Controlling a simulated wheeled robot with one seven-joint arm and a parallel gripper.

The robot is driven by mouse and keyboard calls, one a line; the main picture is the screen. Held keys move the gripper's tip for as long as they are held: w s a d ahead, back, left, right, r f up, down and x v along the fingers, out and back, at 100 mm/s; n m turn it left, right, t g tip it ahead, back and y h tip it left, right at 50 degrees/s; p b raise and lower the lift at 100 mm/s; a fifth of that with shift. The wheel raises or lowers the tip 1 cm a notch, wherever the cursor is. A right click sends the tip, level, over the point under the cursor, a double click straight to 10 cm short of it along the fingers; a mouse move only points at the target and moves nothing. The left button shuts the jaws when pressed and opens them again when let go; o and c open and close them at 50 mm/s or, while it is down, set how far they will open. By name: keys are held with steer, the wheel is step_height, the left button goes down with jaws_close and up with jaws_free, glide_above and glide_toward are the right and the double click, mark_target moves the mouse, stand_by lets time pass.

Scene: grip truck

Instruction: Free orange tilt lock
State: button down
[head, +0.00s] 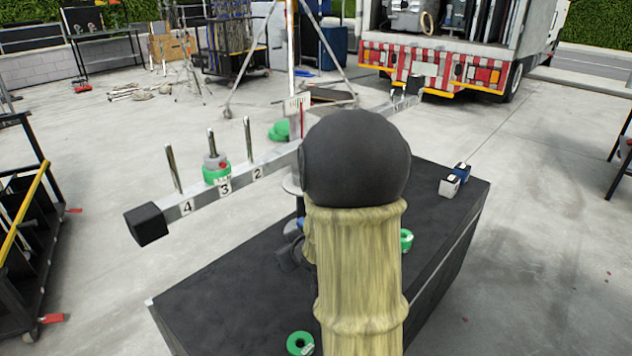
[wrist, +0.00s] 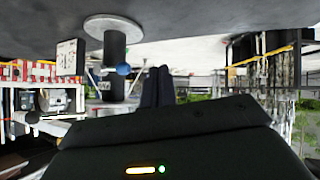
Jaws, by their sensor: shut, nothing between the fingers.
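I cannot make out an orange tilt lock in either view. A long grey balance beam (head: 240,177) with upright pegs and number labels crosses the head view. Its middle is hidden behind my arm. In the wrist view, which looks upside down, a dark post (wrist: 114,50) with a round plate (wrist: 113,25) and a blue knob (wrist: 124,69) stands left of my gripper. My gripper (wrist: 158,72) is shut and empty, apart from the knob in the picture.
The black table (head: 235,300) carries green rings (head: 300,343) and small blue and white blocks (head: 450,186). A green and grey weight (head: 215,170) sits on peg 3. A black block (head: 147,223) caps the beam's left end. A dark cart (head: 30,230) stands left. A truck (head: 440,60) stands behind.

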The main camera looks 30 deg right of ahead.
steer(key=s+a+f+m+g+y, duration=0.1)
steer(key=s+a+g, duration=0.6)
steer(key=s+a, duration=0.8)
steer(key=shift+s+a+f+g+y, duration=0.25)
steer(key=shift+s+a+g+y, duration=0.1)
steer(key=shift+a, duration=0.2)
steer(key=shift+w, duration=0.15)
